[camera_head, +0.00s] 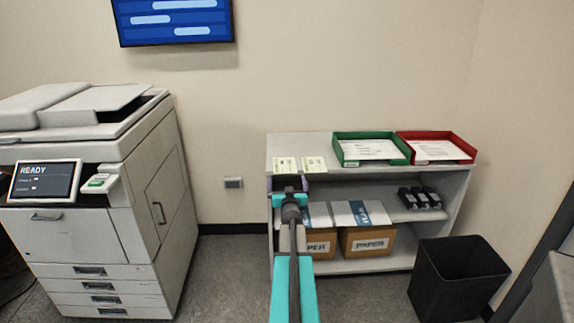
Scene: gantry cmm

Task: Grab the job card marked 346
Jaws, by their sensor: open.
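Two small pale cards with green markings, a left card (285,164) and a right card (314,164), lie side by side on the left part of the shelf unit's top (360,173). Their print is too small to read, so I cannot tell which is marked 346. My gripper (288,181) is open and appears empty, at the shelf's front edge just below the cards in the picture. I cannot tell its exact height or distance from them. My arm hides part of the shelf front.
A green tray (346,162) and a red tray (466,157) with papers stand right of the cards. Paper boxes (367,241) and dark cartridges (420,197) fill the lower shelves. A black bin (455,285) stands right; a large copier (90,240) stands left.

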